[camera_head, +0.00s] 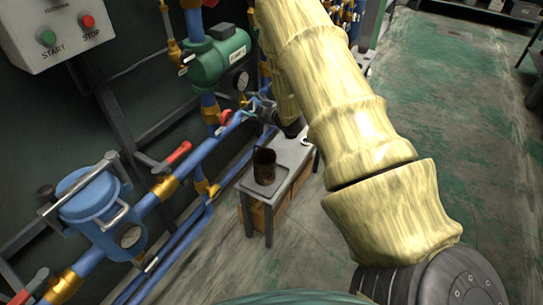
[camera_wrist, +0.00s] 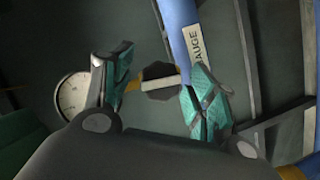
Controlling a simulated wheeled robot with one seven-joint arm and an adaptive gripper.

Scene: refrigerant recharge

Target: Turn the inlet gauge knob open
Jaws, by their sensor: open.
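In the wrist view, my gripper (camera_wrist: 158,68) is open, with one teal-padded finger on each side of a small dark knob (camera_wrist: 160,94) that has a pale bar across it. The knob is on a brass fitting beside a blue pipe (camera_wrist: 180,28) labelled "GAUGE". I cannot tell whether either finger touches the knob. A round white gauge (camera_wrist: 72,95) is left of the left finger and partly hidden by it. In the head view, my gripper is small near the blue pipework above the small table, and the knob cannot be made out there.
A small grey table (camera_head: 299,158) bearing a dark mug (camera_head: 264,166) stands below the pipework. A green pump (camera_head: 219,57), a red-handled valve (camera_head: 172,157) and a blue filter housing (camera_head: 93,205) line the wall. The floor (camera_head: 450,120) at right is clear.

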